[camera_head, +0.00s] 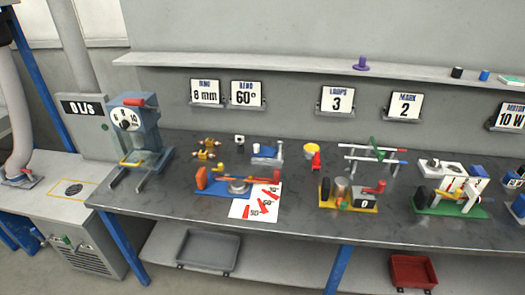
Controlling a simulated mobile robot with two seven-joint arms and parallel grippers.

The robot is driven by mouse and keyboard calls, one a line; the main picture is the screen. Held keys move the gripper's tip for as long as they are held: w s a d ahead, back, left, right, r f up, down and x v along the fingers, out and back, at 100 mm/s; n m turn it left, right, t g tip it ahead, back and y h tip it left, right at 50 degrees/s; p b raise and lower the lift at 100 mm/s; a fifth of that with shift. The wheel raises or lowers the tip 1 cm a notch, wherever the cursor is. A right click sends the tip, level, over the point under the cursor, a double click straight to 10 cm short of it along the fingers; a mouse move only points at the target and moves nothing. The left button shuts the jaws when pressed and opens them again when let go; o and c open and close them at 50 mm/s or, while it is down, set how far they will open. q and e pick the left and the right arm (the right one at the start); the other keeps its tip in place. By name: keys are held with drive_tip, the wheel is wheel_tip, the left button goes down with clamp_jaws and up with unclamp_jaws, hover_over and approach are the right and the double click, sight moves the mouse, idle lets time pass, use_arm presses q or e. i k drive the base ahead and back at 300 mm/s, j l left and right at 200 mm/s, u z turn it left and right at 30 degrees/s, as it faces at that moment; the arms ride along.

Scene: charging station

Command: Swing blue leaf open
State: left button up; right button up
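I cannot tell for sure which part is the blue leaf. A small grey fixture with a blue flat part (267,152) stands at the back middle of the bench. A blue-grey press with a dial (136,125) and a red top handle stands at the bench's left end. Whether any blue part is hinged or swung is too small to see. Neither of my grippers is in view.
A white sheet with red angle marks (256,203) lies by the bending device. A yellow-based device (349,204) and a green-based device (450,208) stand to the right. A grey bin (207,250) and a red bin (413,271) are on the lower shelf.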

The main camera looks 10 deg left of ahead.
sight(258, 151)
drive_tip(key=i+j+z, duration=0.55)
drive_tip(key=i+j, duration=0.4)
drive_tip(key=i+j+z, duration=0.3)
drive_tip(key=j, duration=0.35)
drive_tip(key=i+l, duration=0.05)
drive_tip(key=i, duration=0.05)
